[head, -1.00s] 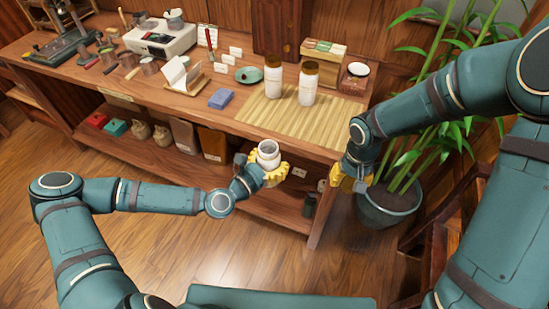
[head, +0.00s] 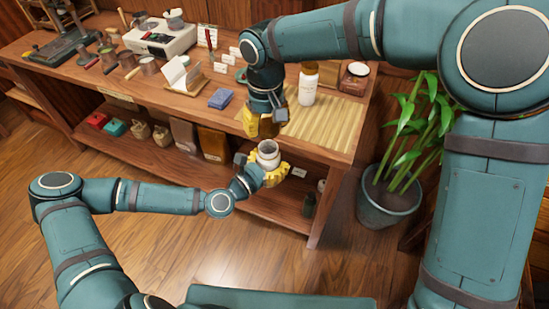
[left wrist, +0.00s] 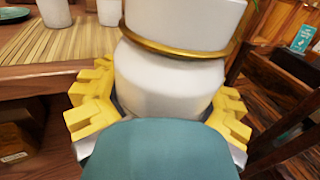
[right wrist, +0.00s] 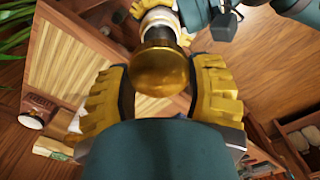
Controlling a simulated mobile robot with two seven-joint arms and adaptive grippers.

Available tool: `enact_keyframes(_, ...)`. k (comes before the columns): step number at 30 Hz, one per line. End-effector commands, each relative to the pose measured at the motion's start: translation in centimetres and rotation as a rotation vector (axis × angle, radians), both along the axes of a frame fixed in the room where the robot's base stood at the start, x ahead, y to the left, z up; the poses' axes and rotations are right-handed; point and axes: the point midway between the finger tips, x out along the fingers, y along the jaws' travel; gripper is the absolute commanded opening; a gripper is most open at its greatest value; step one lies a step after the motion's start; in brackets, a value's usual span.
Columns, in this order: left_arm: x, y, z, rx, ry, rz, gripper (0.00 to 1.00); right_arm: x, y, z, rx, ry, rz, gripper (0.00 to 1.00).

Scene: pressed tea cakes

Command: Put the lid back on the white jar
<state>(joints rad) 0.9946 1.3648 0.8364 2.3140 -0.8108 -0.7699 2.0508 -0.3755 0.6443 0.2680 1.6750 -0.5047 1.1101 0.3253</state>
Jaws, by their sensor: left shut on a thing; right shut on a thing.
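The white jar (head: 268,148) is open at the top and stands upright in my left gripper (head: 268,172), which is shut around its body. In the left wrist view the jar (left wrist: 168,80) fills the middle, with a gold band below its upper part; its mouth is out of frame. My right gripper (head: 263,124) is just above and slightly left of the jar in the head view. In the right wrist view it is shut on the brown-gold lid (right wrist: 160,68), with the jar (right wrist: 158,18) beyond. The lid appears apart from the jar, though the exact gap is unclear.
The wooden counter (head: 170,97) lies behind both grippers. A capped white jar (head: 308,88) stands on the bamboo mat (head: 335,112); my right arm hides part of the mat. A blue block (head: 220,98) lies left of it. A potted plant (head: 388,205) stands at right.

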Motion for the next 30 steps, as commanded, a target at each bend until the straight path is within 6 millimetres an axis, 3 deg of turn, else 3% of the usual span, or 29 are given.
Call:
enact_keyframes(14,0.0,0.0,0.1,-0.001,-0.001,0.000,0.11,0.0,0.0,-0.4,0.000,0.001,0.002,0.47)
enact_keyframes(30,0.0,0.0,0.1,0.000,-0.001,0.000,0.11,0.0,0.1,-4.0,0.001,0.001,0.001,0.47)
